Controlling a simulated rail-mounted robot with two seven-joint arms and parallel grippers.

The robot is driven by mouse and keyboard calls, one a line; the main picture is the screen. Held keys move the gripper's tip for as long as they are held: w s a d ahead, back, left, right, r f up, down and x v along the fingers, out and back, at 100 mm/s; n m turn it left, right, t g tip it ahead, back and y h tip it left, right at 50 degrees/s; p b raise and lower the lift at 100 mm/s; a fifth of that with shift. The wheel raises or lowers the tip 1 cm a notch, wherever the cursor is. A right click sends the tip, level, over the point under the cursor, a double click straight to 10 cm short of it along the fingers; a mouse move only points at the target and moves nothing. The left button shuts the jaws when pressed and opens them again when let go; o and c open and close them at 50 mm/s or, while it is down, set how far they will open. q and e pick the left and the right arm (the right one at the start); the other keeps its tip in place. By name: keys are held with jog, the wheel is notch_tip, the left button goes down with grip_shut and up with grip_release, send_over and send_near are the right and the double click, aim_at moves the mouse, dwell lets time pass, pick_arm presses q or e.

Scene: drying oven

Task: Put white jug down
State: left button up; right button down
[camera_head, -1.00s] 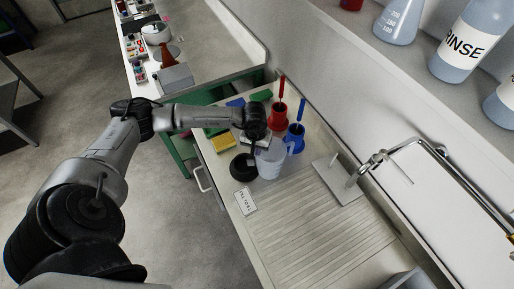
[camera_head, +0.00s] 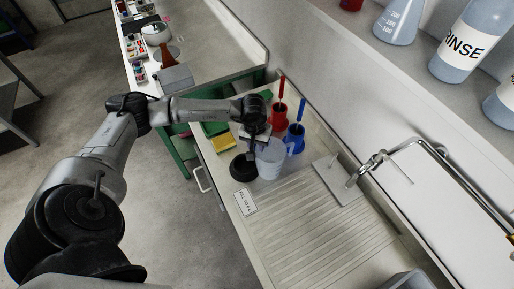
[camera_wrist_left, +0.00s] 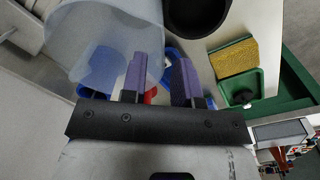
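The white translucent jug (camera_head: 269,160) stands upright at the back of the ribbed drainboard, with its handle toward the wall. It fills the upper left of the left wrist view (camera_wrist_left: 95,30). My left gripper (camera_head: 256,138) is close beside the jug on its far-left side and covers part of it. In the left wrist view its two purple-padded fingers (camera_wrist_left: 160,72) are apart, with a visible gap between them. The left finger overlaps the jug's edge; I cannot tell whether it touches. My right gripper is not in view.
A black round thing (camera_head: 243,167) is close left of the jug. Red (camera_head: 279,115) and blue (camera_head: 295,138) brush holders stand behind it. A yellow sponge (camera_head: 222,144) lies to the left and a label card (camera_head: 245,202) in front. The ribbed drainboard (camera_head: 315,220) is clear.

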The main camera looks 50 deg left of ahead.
pick_arm(q)
notch_tip(320, 180, up, 9)
jog(key=s+d+n+t+h, duration=0.15)
jog(key=d+n+h, duration=0.35)
jog(key=d+h, duration=1.1)
jog(key=d+r+n+t, duration=0.9)
jog(key=n+t, duration=0.4)
jog(key=n, duration=0.6)
jog(key=s+a+f+n+g+y, duration=0.2)
jog(key=s+a+f+n+y, duration=0.2)
jog(key=f+n+y, duration=0.5)
jog(key=s+a+f+n+g+y, duration=0.2)
jog(key=f+n+y, duration=0.6)
jog(key=n, duration=1.6)
jog(key=s+a+f, duration=0.1)
jog(key=s+a, duration=0.1)
jog(key=shift+s+y, duration=0.35)
jog(key=shift+y, duration=0.05)
jog(key=shift+o, duration=1.2)
jog(key=s+d+f+n+g, duration=0.1)
jog(key=s+f+n+g, duration=0.1)
jog(key=s, duration=0.4)
jog(key=s+f+n+g+h, duration=0.1)
jog(key=s+f+n+g, duration=0.2)
jog(key=s+g, duration=0.2)
jog(key=shift+s+d+f+n+h, duration=0.2)
jog(key=shift+s+d+n+h, duration=0.1)
jog(key=shift+s+d, duration=0.15)
jog(key=shift+o, duration=0.6)
jog(key=shift+s, duration=0.25)
